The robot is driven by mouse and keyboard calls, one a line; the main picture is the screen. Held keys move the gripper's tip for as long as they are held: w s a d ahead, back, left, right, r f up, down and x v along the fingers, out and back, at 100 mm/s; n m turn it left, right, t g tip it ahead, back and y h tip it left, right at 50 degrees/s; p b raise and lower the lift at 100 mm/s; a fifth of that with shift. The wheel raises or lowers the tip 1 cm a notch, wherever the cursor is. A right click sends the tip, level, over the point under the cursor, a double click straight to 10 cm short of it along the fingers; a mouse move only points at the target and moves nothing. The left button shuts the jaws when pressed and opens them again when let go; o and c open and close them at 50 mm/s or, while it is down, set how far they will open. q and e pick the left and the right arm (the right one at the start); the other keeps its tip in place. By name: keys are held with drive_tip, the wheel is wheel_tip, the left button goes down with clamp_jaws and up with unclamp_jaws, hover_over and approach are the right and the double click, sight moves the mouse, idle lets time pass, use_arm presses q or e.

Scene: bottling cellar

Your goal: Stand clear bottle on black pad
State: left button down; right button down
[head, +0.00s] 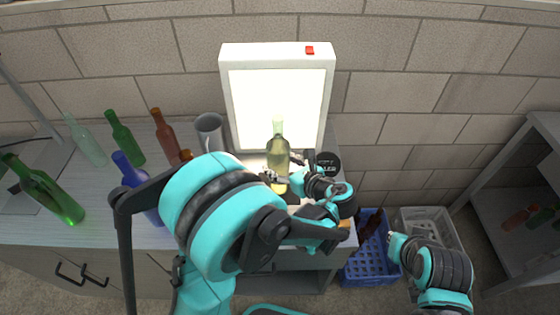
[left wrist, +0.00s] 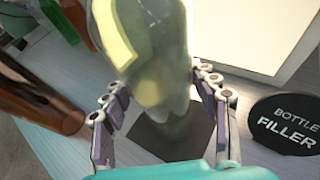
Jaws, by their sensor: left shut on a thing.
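The clear bottle (head: 278,155), with a yellowish tint, stands roughly upright in front of the lit white panel. My left gripper (head: 283,178) is shut on it. In the left wrist view the bottle (left wrist: 150,60) is between both fingers (left wrist: 163,118), its lower end over the black pad (left wrist: 170,145). The pad is a dark square on the counter, partly hidden by the bottle; I cannot tell whether the bottle touches it. In the head view my arm hides most of the pad. My right gripper (head: 397,242) is at the lower right, its fingers unclear.
The light panel (head: 277,57) stands behind the bottle. A round black "BOTTLE FILLER" sign (left wrist: 285,124) is close on the right. A blue crate (head: 370,272) is below right.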

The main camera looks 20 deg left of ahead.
use_arm(q)
drive_tip(key=shift+r, duration=0.1)
drive_tip(key=shift+c, duration=2.3)
unclamp_jaws()
drive_tip(key=shift+s, duration=0.1)
